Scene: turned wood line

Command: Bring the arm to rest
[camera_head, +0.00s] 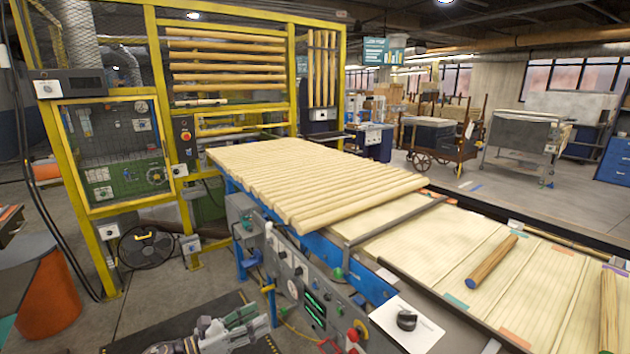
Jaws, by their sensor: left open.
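My left gripper (248,325) shows at the bottom edge, left of the middle, low in front of the line's control panel (305,290). It is open, and I see nothing between its fingers. Most of my left arm is cut off by the bottom edge. My right gripper is not in view.
Many wooden rods lie side by side on the sloping blue-framed line (310,180). A loose rod (492,260) lies on the pale bed at the right, and another rod (609,310) is near the right edge.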

